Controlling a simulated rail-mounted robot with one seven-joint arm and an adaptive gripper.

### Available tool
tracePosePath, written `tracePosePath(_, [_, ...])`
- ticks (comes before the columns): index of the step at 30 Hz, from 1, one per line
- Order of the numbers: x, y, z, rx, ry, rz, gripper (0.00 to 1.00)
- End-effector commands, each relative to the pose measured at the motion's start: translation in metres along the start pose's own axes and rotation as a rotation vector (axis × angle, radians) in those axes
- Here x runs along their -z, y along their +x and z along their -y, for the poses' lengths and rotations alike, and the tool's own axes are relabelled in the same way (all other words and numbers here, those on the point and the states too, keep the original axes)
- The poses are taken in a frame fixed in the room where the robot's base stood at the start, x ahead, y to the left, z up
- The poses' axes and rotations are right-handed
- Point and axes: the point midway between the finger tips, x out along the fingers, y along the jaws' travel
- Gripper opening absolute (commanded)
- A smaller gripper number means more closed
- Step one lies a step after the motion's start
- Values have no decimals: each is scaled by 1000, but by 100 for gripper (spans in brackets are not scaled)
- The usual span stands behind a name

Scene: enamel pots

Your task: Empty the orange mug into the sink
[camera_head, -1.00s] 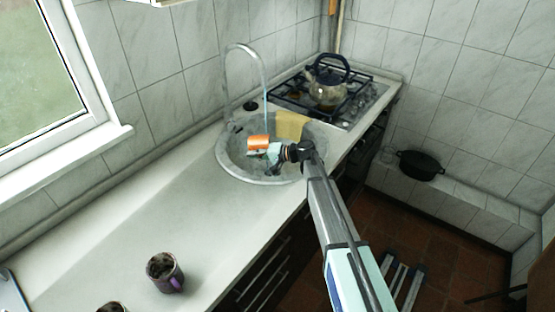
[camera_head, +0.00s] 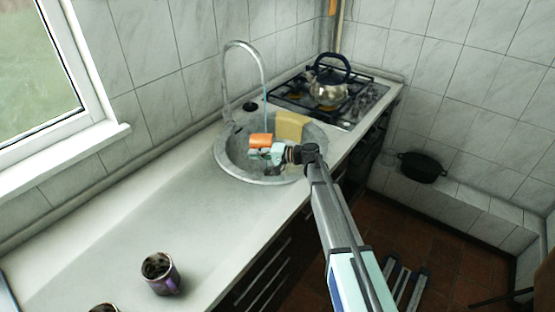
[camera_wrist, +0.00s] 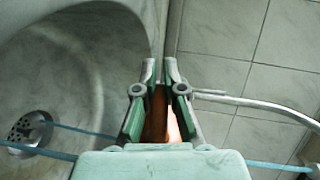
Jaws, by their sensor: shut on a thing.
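The orange mug (camera_head: 261,141) is over the round grey sink (camera_head: 227,168), beside the thin blue water stream from the tap. It looks tipped onto its side, but I cannot tell exactly how far. My gripper (camera_head: 276,153) reaches in from the right and is shut on the mug. In the wrist view my gripper (camera_wrist: 161,72) has a narrow strip of the orange mug (camera_wrist: 158,115) between its fingers; the rest is hidden. The sink bowl (camera_wrist: 70,75) and its drain (camera_wrist: 30,130) show at the left there. The mug's contents are not visible.
A tall curved tap (camera_head: 246,43) stands behind the sink. A yellow cloth (camera_head: 291,126) hangs at its right rim. A kettle (camera_head: 329,90) sits on the stove (camera_head: 368,97). A purple mug with dark contents (camera_head: 161,279) stands at the front. The counter between is clear.

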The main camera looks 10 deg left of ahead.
Motion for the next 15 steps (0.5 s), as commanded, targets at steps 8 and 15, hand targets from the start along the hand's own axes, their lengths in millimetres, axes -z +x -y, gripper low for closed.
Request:
tracePosePath(8, [0,-1,1,31,-2,-3,0])
tracePosePath(15, [0,-2,2,57,-3,-6,0])
